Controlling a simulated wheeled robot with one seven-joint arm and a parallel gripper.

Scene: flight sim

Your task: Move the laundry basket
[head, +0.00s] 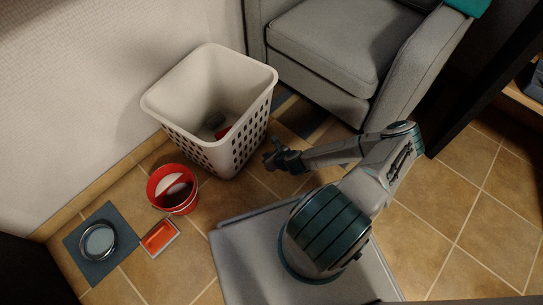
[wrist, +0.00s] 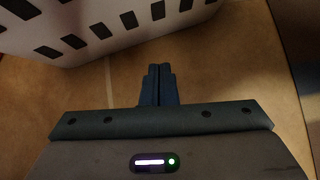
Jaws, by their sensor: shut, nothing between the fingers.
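The white laundry basket (head: 188,122) stands upright on the tiled floor against the wall, left of the armchair. Its side has rows of dark holes, and a few small items, one red, lie inside at the bottom. My gripper (head: 270,160) is low beside the basket's lower right side, apart from it as far as I can tell. In the wrist view the basket's perforated wall (wrist: 105,22) fills the top left. My gripper's fingers (wrist: 158,72) are shut together and empty, pointing at the floor near the basket's base.
A grey armchair (head: 325,48) stands right of the basket. Open tiled floor (head: 470,215) lies at the right.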

